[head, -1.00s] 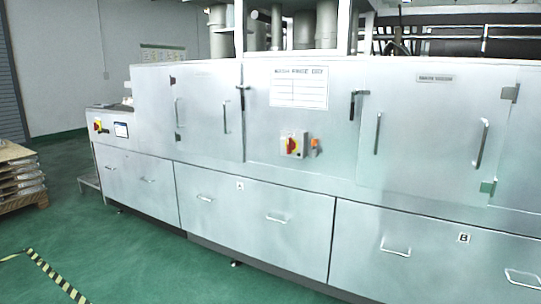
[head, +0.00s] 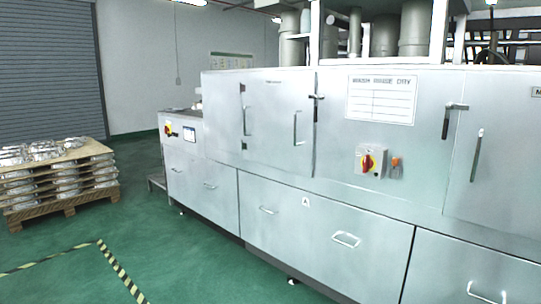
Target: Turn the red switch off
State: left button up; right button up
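A red rotary switch (head: 368,162) on a yellow plate sits in a light grey box on the front of the large metal machine (head: 330,200). It is right of centre in the head view, below a white chart. Its knob is too small for me to tell its setting. A second red and yellow switch (head: 169,128) is on the machine's far left end, beside a small screen (head: 189,135). Neither of my grippers shows in the head view.
A small orange part (head: 396,163) is beside the switch box. A wooden pallet (head: 60,205) stacked with metal castings stands at left. Yellow and black floor tape (head: 122,272) crosses the green floor (head: 190,270), which is clear in front of the machine. Door handles stick out from the machine.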

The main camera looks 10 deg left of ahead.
aim_at(367, 163)
jog(key=u, duration=0.6)
jog(key=i, duration=2.65)
jog(key=z, duration=1)
